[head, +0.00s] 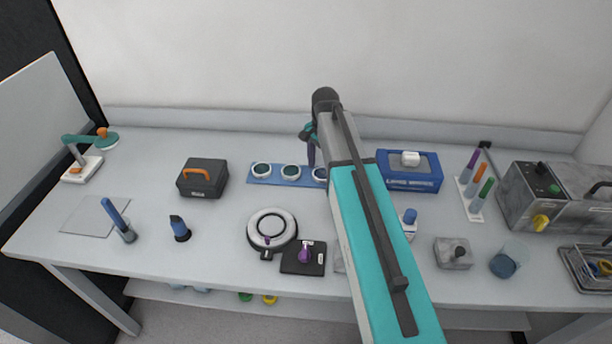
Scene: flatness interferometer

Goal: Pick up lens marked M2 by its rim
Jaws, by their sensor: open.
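Three round lenses with pale rims sit in a row on a blue holder (276,181) at the back middle of the bench. The left lens (261,170) and the middle lens (290,171) show in full. The right lens (319,174) is partly hidden by my arm. Any M2 marking is too small to read, so I cannot tell which lens bears it. My gripper (311,150) is above the right end of the holder, near the right lens, with its fingers pointing down. It is open, and I see nothing held in it. Whether it touches the lens is unclear.
A black case (203,180) with an orange handle stands left of the holder. A blue box (408,172) of lens wipes is to the right. A white ring device (272,229) and a black block (303,259) with a purple knob stand in front.

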